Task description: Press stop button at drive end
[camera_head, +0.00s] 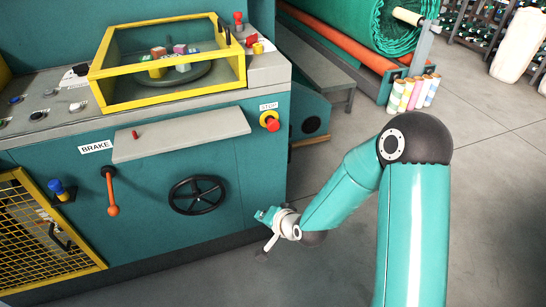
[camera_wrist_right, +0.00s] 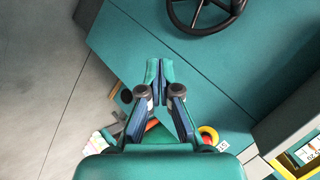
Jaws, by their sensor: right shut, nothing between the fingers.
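The stop button (camera_head: 270,121) is a red knob on a yellow base, on the right end of the teal machine's front, under a STOP label (camera_head: 268,106). In the right wrist view the yellow ring and red of the stop button (camera_wrist_right: 208,135) show partly behind my right gripper. My right gripper (camera_head: 262,215) is low in front of the machine, below the button and right of the black handwheel. In the wrist view its fingertips (camera_wrist_right: 159,68) are together and hold nothing. It is apart from the button. My left gripper is out of view.
A grey shelf (camera_head: 180,135) juts from the machine's front above the black handwheel (camera_head: 197,195). An orange-tipped brake lever (camera_head: 111,190) is at left. A yellow-framed guard (camera_head: 170,62) sits on top. Coloured rolls (camera_head: 414,92) stand behind my right arm. Floor at right is clear.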

